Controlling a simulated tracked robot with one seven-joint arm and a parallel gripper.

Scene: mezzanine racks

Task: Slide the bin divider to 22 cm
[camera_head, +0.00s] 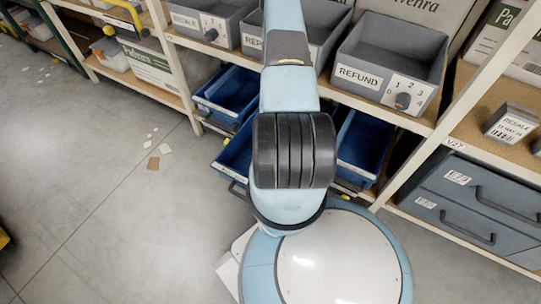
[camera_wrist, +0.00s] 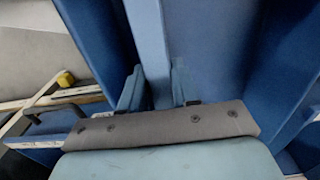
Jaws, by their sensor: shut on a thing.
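In the wrist view my gripper (camera_wrist: 156,80) has one finger on each side of an upright light blue strip, the bin divider (camera_wrist: 147,35). It is shut on this divider. The divider stands inside a blue bin (camera_wrist: 285,60), whose darker side walls show left and right of my gripper. In the head view blue bins (camera_head: 226,92) sit on the low shelf, with more blue bin showing to the right of my arm (camera_head: 362,145). My arm hides my gripper and the divider there. No distance scale can be read.
Grey bins stand on the shelf above, one marked REFUND with a dial (camera_head: 403,101). Grey drawers (camera_head: 470,195) are at the right. A rack upright (camera_head: 455,115) stands close on the right. The floor (camera_head: 110,190) at the left is open, with scattered paper scraps (camera_head: 155,158).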

